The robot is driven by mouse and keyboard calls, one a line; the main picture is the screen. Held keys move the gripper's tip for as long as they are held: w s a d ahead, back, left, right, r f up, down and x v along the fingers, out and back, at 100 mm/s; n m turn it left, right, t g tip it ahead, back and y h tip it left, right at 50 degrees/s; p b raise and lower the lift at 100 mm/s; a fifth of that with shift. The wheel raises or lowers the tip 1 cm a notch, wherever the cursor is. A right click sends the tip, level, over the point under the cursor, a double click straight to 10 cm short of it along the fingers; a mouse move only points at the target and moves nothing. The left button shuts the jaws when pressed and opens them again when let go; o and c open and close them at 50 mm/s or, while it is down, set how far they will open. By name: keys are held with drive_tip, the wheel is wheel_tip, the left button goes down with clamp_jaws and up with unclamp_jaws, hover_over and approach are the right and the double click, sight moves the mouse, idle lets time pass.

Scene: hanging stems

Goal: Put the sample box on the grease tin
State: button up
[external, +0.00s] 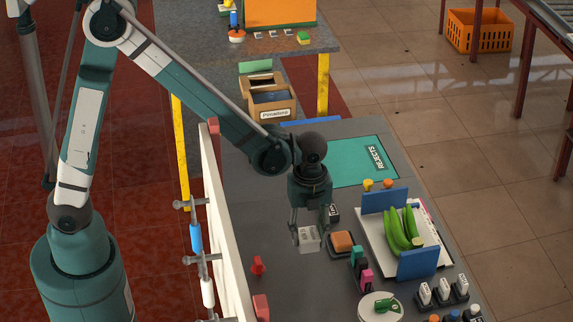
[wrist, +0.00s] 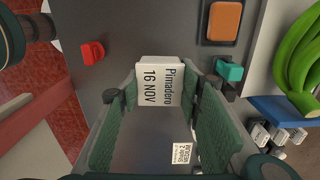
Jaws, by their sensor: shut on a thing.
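The sample box (external: 308,240) is a small pale box. I cannot tell the box's exact height above the bench. A round pale tin (external: 372,309) at the bottom of the external view, with a green object on top, may be the grease tin. It carries no readable name and is cut by the frame edge.
An orange-brown block (external: 342,241) on a dark base stands right of the box. Green and pink blocks, and a tray (external: 428,253) of green bananas with blue ends, lie beyond. A red piece (external: 258,265) stands left, near the white rail. The green REJECTS mat (external: 350,168) is bare.

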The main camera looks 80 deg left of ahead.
idle(0.3)
drive_tip(key=w+a+r+n+p, duration=0.1)
drive_tip(key=w+a+n, duration=0.15)
drive_tip(key=a, duration=1.25)
drive_tip(key=w+a+r+n+p, duration=0.15)
drive_tip(key=w+a, duration=0.25)
drive_tip(key=a, duration=1.1)
drive_tip(key=s+a+r+n, duration=0.1)
drive_tip(key=s+a, duration=0.3)
drive_tip(key=a, duration=1.2)
drive_tip(key=s+a+r+n+p, duration=0.1)
drive_tip(key=s+a+n, duration=0.3)
drive_tip(key=a, duration=1.3)
drive_tip(key=shift+s, duration=0.75)
drive_tip(key=shift+f+p, duration=0.3)
drive_tip(key=shift+f, duration=2.75)
drive_tip(key=shift+f, duration=0.1)
